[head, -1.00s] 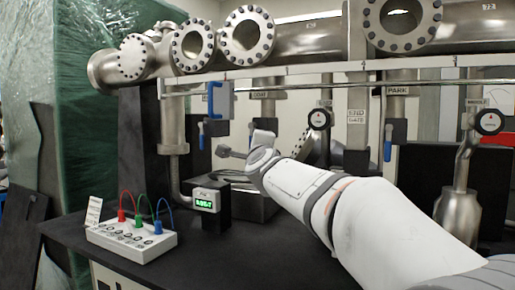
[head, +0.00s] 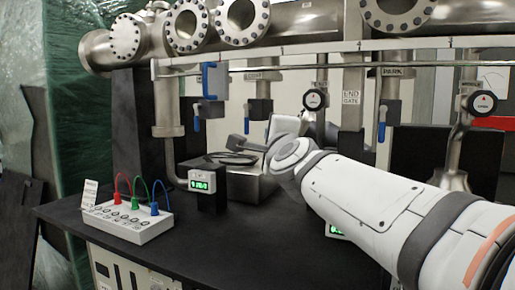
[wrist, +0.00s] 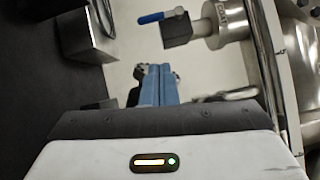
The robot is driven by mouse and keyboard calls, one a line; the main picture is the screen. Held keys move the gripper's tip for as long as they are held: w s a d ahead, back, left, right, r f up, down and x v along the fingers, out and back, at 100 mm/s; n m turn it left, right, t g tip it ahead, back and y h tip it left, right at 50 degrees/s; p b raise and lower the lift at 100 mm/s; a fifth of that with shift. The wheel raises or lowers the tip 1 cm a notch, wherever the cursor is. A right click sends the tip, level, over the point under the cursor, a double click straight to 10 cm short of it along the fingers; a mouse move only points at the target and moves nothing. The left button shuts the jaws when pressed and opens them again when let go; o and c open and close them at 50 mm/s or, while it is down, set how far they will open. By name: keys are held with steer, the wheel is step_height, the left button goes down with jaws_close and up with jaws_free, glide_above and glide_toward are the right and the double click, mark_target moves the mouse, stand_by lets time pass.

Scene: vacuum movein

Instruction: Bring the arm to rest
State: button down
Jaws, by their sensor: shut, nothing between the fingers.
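My white arm reaches in from the lower right of the head view. My gripper (head: 243,142) is at its far end, small and partly hidden by the wrist, in front of the pipework. In the wrist view the blue fingers of my gripper (wrist: 158,84) are together with nothing between them. They are apart from the valve with a blue handle (wrist: 162,17) above them.
A steel box (head: 245,183) stands below my gripper on the black bench (head: 210,258). A green-lit gauge (head: 201,185) and a white box with coloured leads (head: 128,222) are to the left. Blue-handled valves (head: 213,82) hang under the steel manifold (head: 300,22).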

steer(key=s+d+f+n+g+p, duration=0.3)
steer(key=s+f+n+g+p, duration=0.1)
steer(key=s+p, duration=0.4)
steer(key=s+d+f+n+g+h+p, duration=0.1)
steer(key=s+d+f+n+g+p, duration=0.2)
steer(key=s+f+n+g+p, duration=0.2)
steer(key=s+d+f+n+g+h+p, duration=0.1)
steer(key=s+d+f+n+g+p, duration=0.2)
steer(key=s+n+g+p, duration=0.4)
steer(key=s+f+n+p, duration=0.1)
steer(key=s+n+p, duration=0.1)
steer(key=s+p, duration=0.2)
steer(key=shift+s+d+f+p, duration=0.25)
steer(key=shift+s+p, duration=0.1)
steer(key=shift+p, duration=0.7)
